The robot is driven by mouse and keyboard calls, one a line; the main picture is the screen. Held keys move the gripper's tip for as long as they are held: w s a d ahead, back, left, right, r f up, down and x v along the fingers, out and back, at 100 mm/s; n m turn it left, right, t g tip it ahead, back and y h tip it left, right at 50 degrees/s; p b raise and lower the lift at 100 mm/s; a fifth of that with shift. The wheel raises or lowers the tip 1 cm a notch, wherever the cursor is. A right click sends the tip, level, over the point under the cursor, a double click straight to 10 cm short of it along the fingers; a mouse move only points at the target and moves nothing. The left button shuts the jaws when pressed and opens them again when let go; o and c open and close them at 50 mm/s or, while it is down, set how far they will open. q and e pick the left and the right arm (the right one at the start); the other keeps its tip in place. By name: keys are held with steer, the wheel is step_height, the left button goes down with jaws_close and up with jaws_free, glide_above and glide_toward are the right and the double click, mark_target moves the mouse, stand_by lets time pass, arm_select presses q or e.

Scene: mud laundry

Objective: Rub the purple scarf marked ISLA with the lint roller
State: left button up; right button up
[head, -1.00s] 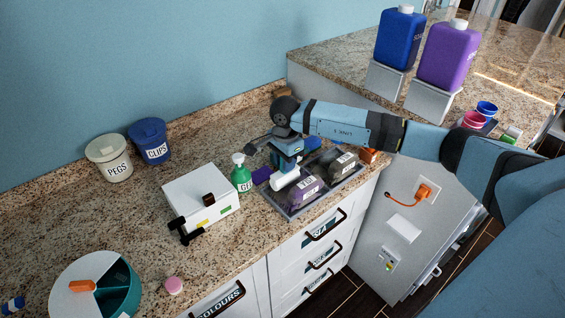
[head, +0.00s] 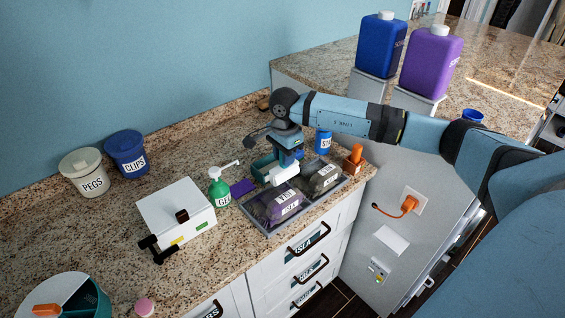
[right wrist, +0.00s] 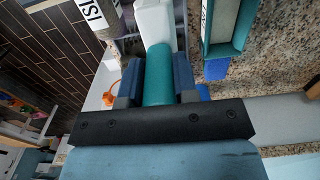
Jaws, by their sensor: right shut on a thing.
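The purple scarf marked ISLA (head: 262,208) lies bundled in the front left part of a grey tray. Its white label shows at the top left of the right wrist view (right wrist: 95,12). My right gripper (head: 287,160) is shut on the teal handle of the lint roller (right wrist: 158,75). The roller's white roll (head: 285,176) is at the tray's back side, near the gap between the two scarves. I cannot tell whether it touches the purple scarf. The gripper points down. My left gripper is not in view.
A dark grey scarf (head: 322,180) lies beside the purple one in the tray (head: 270,234). A teal box (head: 262,166), green pump bottle (head: 219,190), blue bottle (head: 323,142) and orange-topped item (head: 354,157) stand close around. A white box (head: 175,215) is left.

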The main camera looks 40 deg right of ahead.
steer(key=r, duration=0.1)
steer(key=r+p, duration=0.1)
steer(key=shift+s+a+r, duration=0.15)
steer(key=shift+a+r, duration=0.15)
steer(key=shift+r, duration=0.1)
step_height(320, 180, up, 2)
steer(key=shift+d+r+p, duration=0.1)
steer(key=shift+d+p, duration=0.05)
steer(key=shift+p, duration=0.25)
steer(key=shift+r, duration=0.4)
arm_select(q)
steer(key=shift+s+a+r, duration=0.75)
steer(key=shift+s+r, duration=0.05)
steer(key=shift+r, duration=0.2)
